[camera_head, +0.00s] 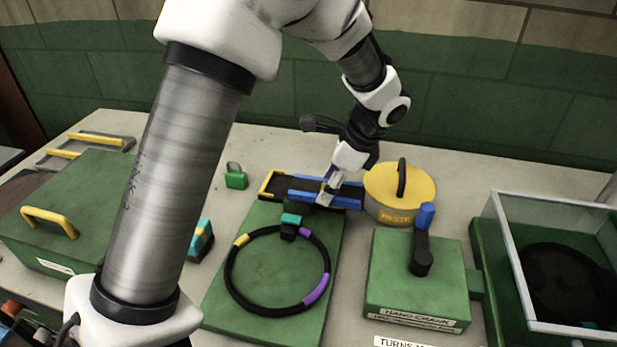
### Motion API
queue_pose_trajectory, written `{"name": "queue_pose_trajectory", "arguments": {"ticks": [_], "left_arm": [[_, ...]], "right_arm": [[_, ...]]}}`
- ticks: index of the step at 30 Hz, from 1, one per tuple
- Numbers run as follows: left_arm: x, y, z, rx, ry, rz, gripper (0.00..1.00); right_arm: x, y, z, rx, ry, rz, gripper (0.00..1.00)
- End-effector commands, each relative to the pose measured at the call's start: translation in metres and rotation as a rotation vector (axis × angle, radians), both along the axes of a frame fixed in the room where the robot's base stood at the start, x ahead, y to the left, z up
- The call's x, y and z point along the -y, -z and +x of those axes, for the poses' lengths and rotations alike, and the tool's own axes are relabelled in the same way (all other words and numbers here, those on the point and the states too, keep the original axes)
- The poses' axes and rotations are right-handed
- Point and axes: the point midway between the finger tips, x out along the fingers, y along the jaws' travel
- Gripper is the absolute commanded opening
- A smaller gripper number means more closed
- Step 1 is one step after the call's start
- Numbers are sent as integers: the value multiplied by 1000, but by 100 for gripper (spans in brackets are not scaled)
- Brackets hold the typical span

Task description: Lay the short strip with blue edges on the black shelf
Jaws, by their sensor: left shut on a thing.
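The short strip with blue edges (350,194) is at the middle of the table, behind the green board with the ring. My left gripper (329,191) comes down from above and is shut on it, hiding part of its middle. A dark flat piece with a yellow-edged left end (268,184) lies at the strip's left; they overlap in this view. I cannot tell whether this dark piece is the black shelf, or whether the strip touches it. My right gripper is not in view.
A yellow paste tin (385,188) stands close to the strip's right end. A black ring with coloured bands (325,262) lies on the green board (215,312). A green hand-crank box (390,285), a glass-walled bin (500,240) and a small green padlock-like block (235,180) stand around.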

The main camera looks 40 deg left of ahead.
Motion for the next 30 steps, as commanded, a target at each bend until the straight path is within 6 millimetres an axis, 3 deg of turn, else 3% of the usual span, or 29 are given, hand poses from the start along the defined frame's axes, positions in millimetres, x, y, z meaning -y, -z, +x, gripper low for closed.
{"name": "queue_pose_trajectory", "arguments": {"ticks": [6,10,18,28,29,30], "left_arm": [[-58,6,13,-1,-3,-3,26],[-78,7,18,0,-1,-1,26],[-82,41,18,-4,1,1,26],[-81,46,19,-2,1,0,26],[-81,46,19,-1,1,1,69],[-81,46,19,-1,1,1,72]], "right_arm": [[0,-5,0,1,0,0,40],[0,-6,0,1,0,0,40],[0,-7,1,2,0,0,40],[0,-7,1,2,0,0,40],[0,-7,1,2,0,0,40],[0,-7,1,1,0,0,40]]}}
